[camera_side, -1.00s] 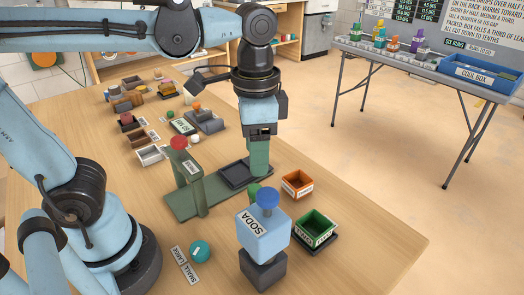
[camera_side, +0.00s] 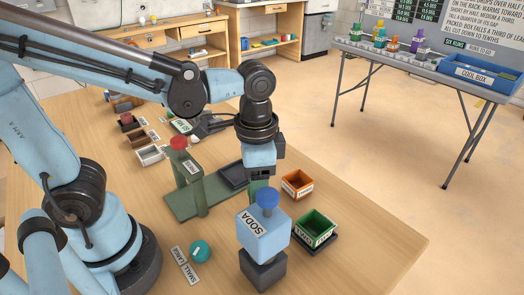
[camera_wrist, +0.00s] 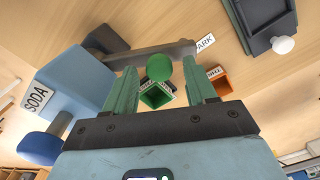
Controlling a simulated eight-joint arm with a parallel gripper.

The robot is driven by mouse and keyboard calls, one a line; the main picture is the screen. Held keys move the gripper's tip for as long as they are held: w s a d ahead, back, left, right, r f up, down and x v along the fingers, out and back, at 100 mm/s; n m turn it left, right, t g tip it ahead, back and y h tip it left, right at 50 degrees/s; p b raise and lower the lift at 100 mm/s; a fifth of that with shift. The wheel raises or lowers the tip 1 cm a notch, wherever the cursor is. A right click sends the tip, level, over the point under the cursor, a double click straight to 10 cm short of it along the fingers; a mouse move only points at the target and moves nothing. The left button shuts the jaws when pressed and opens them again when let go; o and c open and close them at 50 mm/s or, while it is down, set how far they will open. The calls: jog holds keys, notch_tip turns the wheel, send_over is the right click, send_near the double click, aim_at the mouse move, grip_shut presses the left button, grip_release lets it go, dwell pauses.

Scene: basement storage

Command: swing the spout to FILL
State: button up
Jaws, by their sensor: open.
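The SODA dispenser (camera_side: 264,235) is a light blue box with a blue knob on top, standing on a dark base at the table's front. In the wrist view its box (camera_wrist: 70,85) is at left, and a grey spout arm (camera_wrist: 150,55) reaches right from it toward a PARK label (camera_wrist: 205,44). A green ball knob (camera_wrist: 159,68) is on the spout. My gripper (camera_side: 260,186) points down just behind the dispenser. In the wrist view my gripper (camera_wrist: 162,74) is open, with the green knob appearing between its fingers; contact is unclear. I cannot read a FILL label.
A green open box (camera_side: 316,228) and an orange box (camera_side: 297,184) stand right of the dispenser. A green stand with a red knob (camera_side: 180,143) is to the left. A teal ball (camera_side: 200,251) lies at front left. The table's right front is clear.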

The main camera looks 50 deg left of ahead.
grip_shut()
jog(key=shift+w, duration=0.1)
jog(key=w+d+m, duration=0.4)
jog(key=d+m, duration=0.5)
jog(key=m, duration=0.3)
jog(key=shift+w, duration=0.25)
dwell(0.5)
grip_release()
dwell(0.3)
jog(key=shift+r, duration=0.15)
